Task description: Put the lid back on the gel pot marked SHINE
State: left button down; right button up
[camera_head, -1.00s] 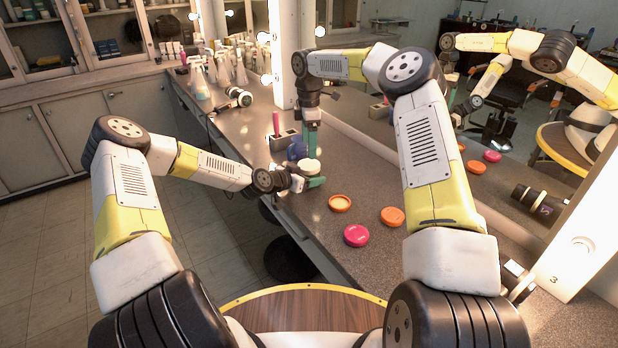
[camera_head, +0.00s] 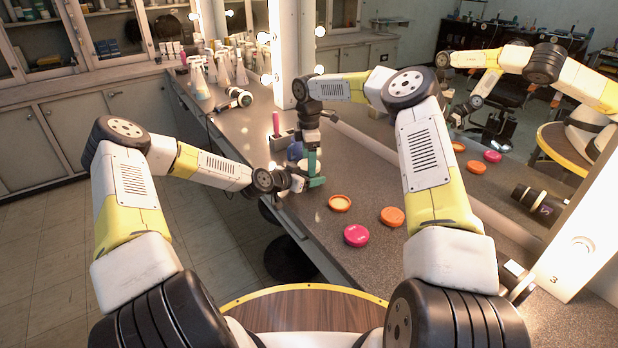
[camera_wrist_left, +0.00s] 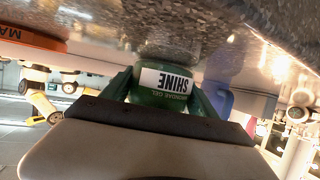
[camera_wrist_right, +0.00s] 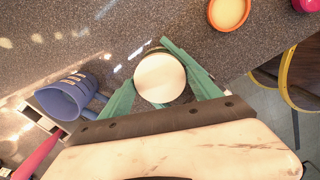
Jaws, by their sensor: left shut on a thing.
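The dark green pot marked SHINE (camera_wrist_left: 168,82) stands between the fingers of my left gripper (camera_head: 306,184), which is shut on it just over the counter edge. Its label reads upside down in the left wrist view. My right gripper (camera_head: 312,168) points down directly above the pot. In the right wrist view a round cream disc (camera_wrist_right: 160,78) lies between its green fingers, one at each edge. I cannot tell whether it is a lid or the pot's top, or whether the fingers press on it. An orange ring-shaped piece with a yellow inside (camera_head: 340,203) lies on the counter.
An orange round piece (camera_head: 392,216) and a pink one (camera_head: 356,235) lie nearer on the counter. A blue holder (camera_wrist_right: 66,97) stands close to my right gripper. The mirror (camera_head: 420,120) borders the counter's right side.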

jog(key=c, duration=0.6)
jog(key=m, duration=0.3)
jog(key=o, duration=1.6)
jog(key=shift+r, duration=0.15)
notch_tip(320, 180, up, 4)
jog(key=shift+r, duration=0.15)
jog(key=shift+c, duration=1.4)
notch_tip(320, 180, up, 3)
jog(key=n, duration=0.3)
jog(key=shift+r, duration=0.2)
